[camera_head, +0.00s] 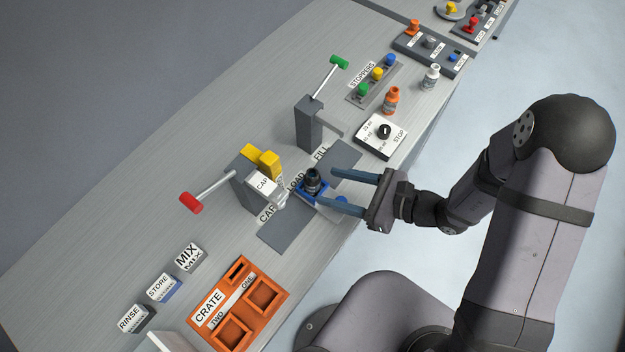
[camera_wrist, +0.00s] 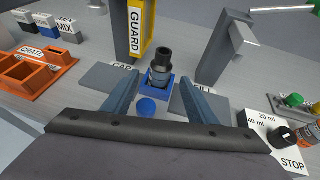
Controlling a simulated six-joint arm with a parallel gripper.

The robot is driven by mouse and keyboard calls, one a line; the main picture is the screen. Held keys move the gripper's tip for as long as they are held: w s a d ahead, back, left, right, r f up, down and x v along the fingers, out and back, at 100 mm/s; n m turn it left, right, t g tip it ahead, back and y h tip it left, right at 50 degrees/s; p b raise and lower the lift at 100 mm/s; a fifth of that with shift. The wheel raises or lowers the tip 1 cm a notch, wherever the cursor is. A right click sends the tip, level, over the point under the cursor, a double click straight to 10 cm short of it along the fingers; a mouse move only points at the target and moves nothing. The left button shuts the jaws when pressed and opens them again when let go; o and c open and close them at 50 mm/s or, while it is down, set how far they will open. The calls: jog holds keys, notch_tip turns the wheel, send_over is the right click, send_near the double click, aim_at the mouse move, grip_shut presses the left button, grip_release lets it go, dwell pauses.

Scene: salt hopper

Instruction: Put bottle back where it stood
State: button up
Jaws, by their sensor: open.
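A dark grey bottle with a black top (camera_head: 313,180) stands upright in a blue holder (camera_head: 321,199) on the grey track, at the LOAD label between CAP and FILL. The bottle also shows in the wrist view (camera_wrist: 161,66). My gripper (camera_head: 325,186) is open, its two blue-grey fingers pointing at the bottle from the right. In the wrist view the bottle stands between and just beyond the fingertips (camera_wrist: 159,76), and I see no finger touching it. A blue round knob (camera_wrist: 147,105) lies in front of the holder, between the fingers.
An orange crate (camera_head: 269,317) with square pockets ONE and TWO is at the lower left. A red-handled capping post (camera_head: 244,190) with a yellow guard (camera_head: 264,160) and a green-handled post (camera_head: 309,125) flank the holder. An orange bottle (camera_head: 391,101) and a white bottle (camera_head: 431,77) stand beyond the dial box (camera_head: 379,139).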

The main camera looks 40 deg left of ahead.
aim_at(319, 192)
jog(key=shift+p+x, duration=1.1)
jog(key=shift+x, duration=1.4)
jog(key=shift+w+f, duration=0.1)
jog(key=shift+f, duration=0.05)
jog(key=c, duration=1.3)
jog(key=shift+r+b, duration=0.9)
jog(key=shift+r, duration=4.1)
